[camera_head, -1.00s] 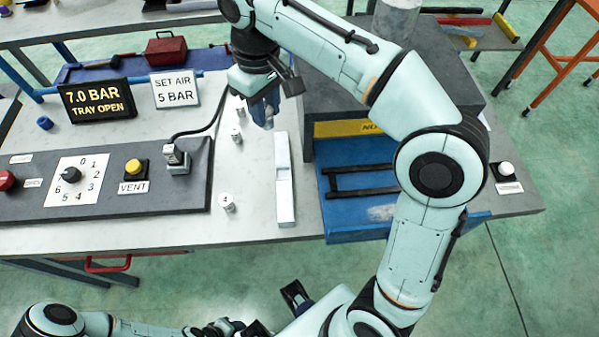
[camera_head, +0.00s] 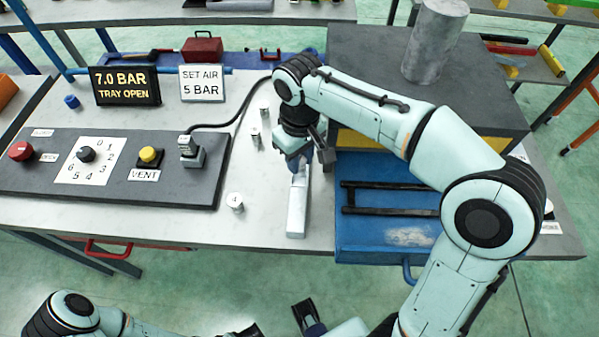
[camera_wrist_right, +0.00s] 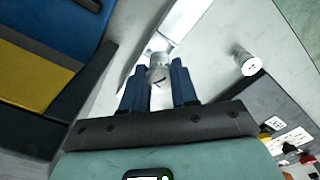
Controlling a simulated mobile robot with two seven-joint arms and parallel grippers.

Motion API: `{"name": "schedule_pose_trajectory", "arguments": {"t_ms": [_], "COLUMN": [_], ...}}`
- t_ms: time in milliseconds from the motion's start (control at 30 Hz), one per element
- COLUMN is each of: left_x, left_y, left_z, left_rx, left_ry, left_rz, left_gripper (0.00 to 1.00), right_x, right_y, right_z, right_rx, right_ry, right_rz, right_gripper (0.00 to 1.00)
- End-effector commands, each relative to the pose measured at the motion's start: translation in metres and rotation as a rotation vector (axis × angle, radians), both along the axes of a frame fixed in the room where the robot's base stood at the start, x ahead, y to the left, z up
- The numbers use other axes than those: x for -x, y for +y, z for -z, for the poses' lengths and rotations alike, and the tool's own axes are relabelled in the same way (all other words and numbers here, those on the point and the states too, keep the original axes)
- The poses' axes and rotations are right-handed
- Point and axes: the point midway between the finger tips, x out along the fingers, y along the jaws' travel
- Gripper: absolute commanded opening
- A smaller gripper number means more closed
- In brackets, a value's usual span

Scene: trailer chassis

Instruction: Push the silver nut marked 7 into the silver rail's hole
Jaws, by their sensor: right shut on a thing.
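My right gripper (camera_head: 299,166) is at the far end of the silver rail (camera_head: 297,212), pointing down. In the right wrist view its blue fingers (camera_wrist_right: 160,84) are shut on the silver nut marked 7 (camera_wrist_right: 159,75), whose dark mark shows between the tips. The rail (camera_wrist_right: 184,22) runs away just beyond the nut. The nut appears at or over the rail's near end in that view. The hole is hidden, and I cannot tell whether the nut touches it. My left gripper (camera_head: 280,322) shows only in part at the bottom edge; its jaw state is unclear.
A silver nut marked 4 (camera_head: 235,202) stands left of the rail. Two more nuts (camera_head: 264,114) (camera_head: 254,137) stand farther back. A control panel (camera_head: 110,165) lies left. A blue tray (camera_head: 385,235) with a black frame is right of the rail, beside a dark grey block (camera_head: 365,60).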

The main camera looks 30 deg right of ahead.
Motion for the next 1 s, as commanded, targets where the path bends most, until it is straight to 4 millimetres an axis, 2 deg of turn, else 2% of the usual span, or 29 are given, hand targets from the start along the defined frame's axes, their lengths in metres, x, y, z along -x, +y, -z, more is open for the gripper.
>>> {"name": "schedule_pose_trajectory", "arguments": {"t_ms": [167,300,400,833,867,900,933,1000], "left_x": [0.001,0.002,0.003,0.003,0.003,0.002,0.002,0.002], "left_y": [0.0,0.0,0.0,0.0,0.0,0.0,0.0,0.0], "left_z": [0.003,0.008,0.01,0.012,0.011,0.011,0.011,0.011], "left_rx": [0.0,0.0,0.0,0.0,0.0,0.0,0.0,0.0], "left_ry": [0.001,0.002,0.003,0.002,0.002,0.002,0.002,0.002], "left_rz": [0.0,0.0,0.0,0.0,0.0,0.0,0.0,0.0], "left_gripper": [0.43,0.43,0.43,0.43,0.43,0.43,0.43,0.43], "right_x": [0.0,0.0,0.0,0.0,0.0,0.0,0.0,0.0], "right_y": [0.0,0.0,0.0,0.0,0.0,0.0,0.0,0.0], "right_z": [0.016,0.038,0.048,0.054,0.054,0.053,0.053,0.053], "right_rx": [0.001,0.002,0.001,0.0,0.0,0.0,0.0,0.0], "right_ry": [0.002,0.003,0.001,-0.001,-0.001,-0.001,-0.001,-0.001], "right_rz": [0.001,0.001,0.0,0.0,0.0,0.001,0.001,0.0], "right_gripper": [0.0,0.0,0.0,0.0,0.35,0.48,0.54,0.54]}}
